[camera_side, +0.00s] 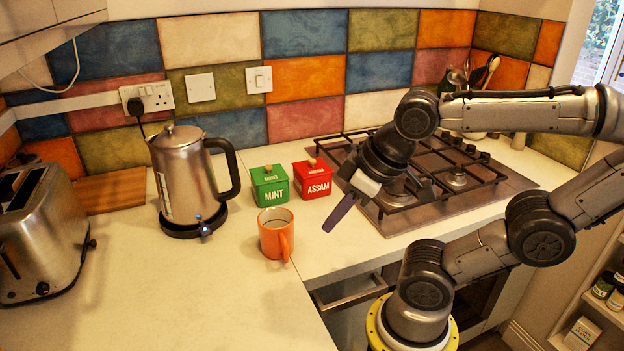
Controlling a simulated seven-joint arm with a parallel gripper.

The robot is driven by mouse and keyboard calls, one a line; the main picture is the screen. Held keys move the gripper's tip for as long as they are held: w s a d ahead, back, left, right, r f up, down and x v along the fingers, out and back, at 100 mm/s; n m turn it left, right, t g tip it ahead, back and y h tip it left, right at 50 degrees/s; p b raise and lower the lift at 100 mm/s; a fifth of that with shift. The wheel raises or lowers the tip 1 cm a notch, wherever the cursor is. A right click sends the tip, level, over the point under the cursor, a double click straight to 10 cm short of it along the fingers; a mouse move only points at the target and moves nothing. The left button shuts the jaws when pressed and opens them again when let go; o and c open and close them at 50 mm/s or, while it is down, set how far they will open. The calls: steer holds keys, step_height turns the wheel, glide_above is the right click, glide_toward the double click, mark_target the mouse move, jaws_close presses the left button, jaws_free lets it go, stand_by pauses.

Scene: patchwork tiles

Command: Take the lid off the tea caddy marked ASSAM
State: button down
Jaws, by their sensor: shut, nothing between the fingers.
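The red tea caddy marked ASSAM (314,184) stands on the counter beside the hob. Its red lid with a small wooden knob (312,163) sits on top. A green caddy marked MINT (270,190) stands just to its left, with its own knobbed lid on. My gripper (335,219) is shut and empty. It points down to the left, in front of and to the right of the ASSAM caddy, apart from it.
An orange mug (276,235) stands in front of the MINT caddy. A steel kettle (183,178) is to the left, and a toaster (38,232) at the far left. The gas hob (472,205) lies to the right under my arm. The front left counter is clear.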

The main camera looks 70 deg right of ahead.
steer(key=c, duration=0.6)
jaws_free()
steer(key=shift+c, duration=0.2)
steer(key=w+d+r+m+g+h, duration=0.2)
steer(key=w+d+r+m+h, duration=0.1)
steer(key=w+d+r+m, duration=0.9)
steer(key=m+g, duration=0.3)
steer(key=m, duration=0.1)
glide_above(312, 160)
steer(key=a, duration=0.3)
step_height(312, 160, down, 6)
steer(key=x, duration=1.3)
steer(key=shift+s+a+f, duration=0.25)
steer(key=shift+s+a, duration=0.1)
steer(key=shift+s, duration=0.05)
